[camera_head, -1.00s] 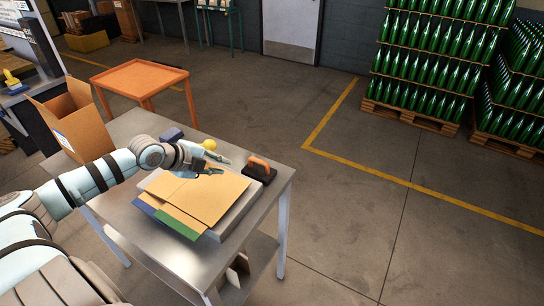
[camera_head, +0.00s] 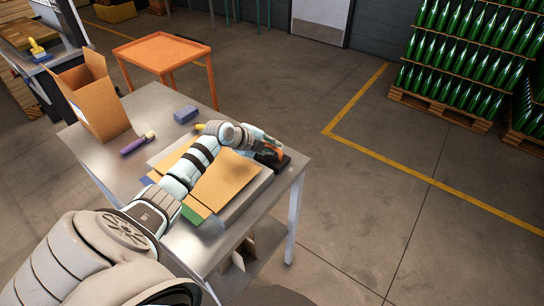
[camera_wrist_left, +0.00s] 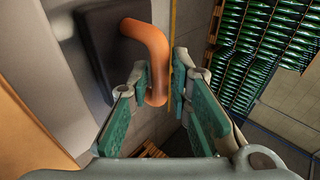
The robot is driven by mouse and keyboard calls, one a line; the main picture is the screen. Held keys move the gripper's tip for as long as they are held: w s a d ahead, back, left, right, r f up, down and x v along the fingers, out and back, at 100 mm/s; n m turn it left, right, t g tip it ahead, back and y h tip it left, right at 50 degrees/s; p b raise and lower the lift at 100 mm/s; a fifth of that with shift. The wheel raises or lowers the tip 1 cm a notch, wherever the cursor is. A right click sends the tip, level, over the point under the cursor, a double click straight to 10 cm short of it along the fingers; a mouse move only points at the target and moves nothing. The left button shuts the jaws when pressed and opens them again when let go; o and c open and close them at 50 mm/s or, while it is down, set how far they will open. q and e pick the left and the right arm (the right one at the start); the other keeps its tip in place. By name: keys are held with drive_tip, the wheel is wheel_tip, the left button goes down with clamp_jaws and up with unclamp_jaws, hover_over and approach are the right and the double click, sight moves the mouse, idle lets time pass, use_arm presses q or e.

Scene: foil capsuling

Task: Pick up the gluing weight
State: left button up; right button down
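The gluing weight is a dark block with an orange bent handle. It sits at the right edge of the steel table (camera_head: 165,103), partly hidden by my left gripper in the head view (camera_head: 280,163). In the left wrist view the weight's orange handle (camera_wrist_left: 148,36) rises from the dark base and runs down between my fingers. My left gripper (camera_head: 268,149) is at the weight. In the wrist view its green-padded fingers (camera_wrist_left: 160,82) flank the handle, with narrow gaps that make it look open. My right gripper is not in view.
Brown cardboard sheets (camera_head: 232,180) lie beside the weight under my arm. A blue block (camera_head: 185,114), a purple-handled roller (camera_head: 134,146) and an open carton (camera_head: 98,100) stand farther left. An orange table (camera_head: 160,52) is behind.

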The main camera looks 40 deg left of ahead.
use_arm(q)
drive_tip(key=shift+w+d+f, duration=0.1)
drive_tip(key=shift+w+f, duration=0.35)
clamp_jaws()
drive_tip(key=shift+r, duration=0.2)
